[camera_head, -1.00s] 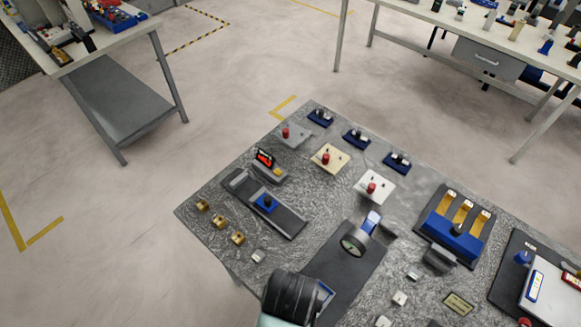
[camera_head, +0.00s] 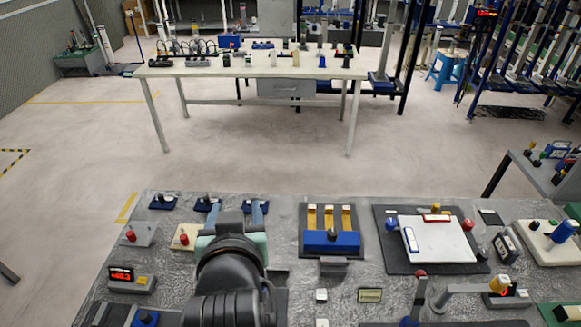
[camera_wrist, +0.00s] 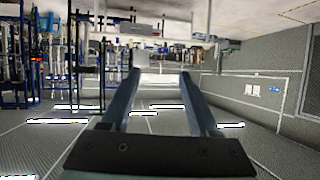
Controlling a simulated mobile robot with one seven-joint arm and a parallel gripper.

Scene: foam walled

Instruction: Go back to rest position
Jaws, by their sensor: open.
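My gripper (camera_head: 232,208) is raised over the near grey table, its two blue-grey fingers pointing away from me toward the far side. In the wrist view the fingers (camera_wrist: 160,85) are spread apart with nothing between them.
The near table (camera_head: 283,215) bears a blue block with yellow strips (camera_head: 331,240), a clipboard (camera_head: 440,243), a red-lit display (camera_head: 122,275) and several small knobbed plates. A white bench (camera_head: 215,71) stands beyond a stretch of clear floor (camera_head: 250,150).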

